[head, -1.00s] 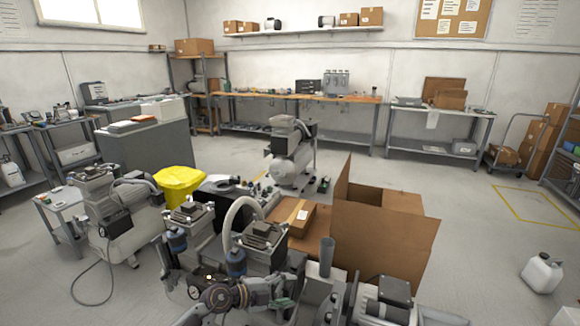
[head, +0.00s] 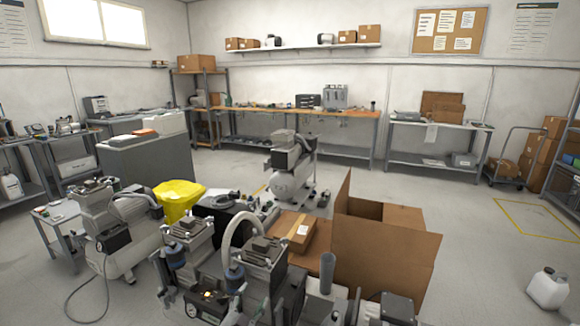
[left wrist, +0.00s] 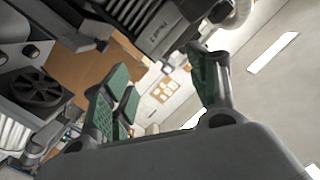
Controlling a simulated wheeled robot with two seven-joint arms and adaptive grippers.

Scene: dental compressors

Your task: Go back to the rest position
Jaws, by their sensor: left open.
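My left gripper (left wrist: 160,72) shows large in the left wrist view. Its green-padded fingers are spread apart, with nothing between them. Dark compressor parts lie beyond the fingers at the left and top of that view; I cannot tell how far off they are. In the head view little or nothing of the left gripper can be made out at the bottom edge. The compressor with a pressure gauge (head: 190,309) stands there, at the lower middle. My right gripper is not in view.
An open cardboard box (head: 385,245) stands right of the near compressor. A yellow bag (head: 178,200) and another compressor (head: 120,235) are on the left. A further compressor (head: 290,178) stands behind. A white canister (head: 549,289) is on the floor at right, with clear floor around it.

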